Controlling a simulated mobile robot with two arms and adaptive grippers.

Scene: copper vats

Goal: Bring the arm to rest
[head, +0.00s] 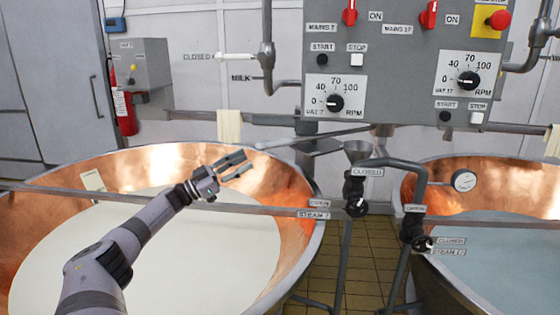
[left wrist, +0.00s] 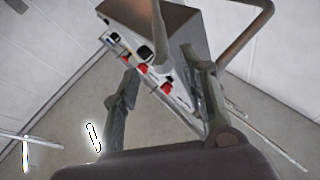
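My left arm (head: 130,240) reaches up from the lower left in the head view, over the left copper vat (head: 295,190) of white milk (head: 200,255). Its gripper (head: 245,165) appears in front of the vat's far inner wall. The two fingers are apart with nothing between them. In the left wrist view the fingers (left wrist: 160,95) are also spread, with the grey control box (left wrist: 165,30) in the background beyond them. My right gripper is not in the head view.
A steam pipe (head: 270,210) crosses in front of the left vat. The control panel (head: 400,70) stands behind. A right vat (head: 500,185) holds bluish liquid. Steam valves (head: 357,208) and pipes stand between the vats, above a tiled floor (head: 370,265). A cloth (head: 229,126) hangs behind.

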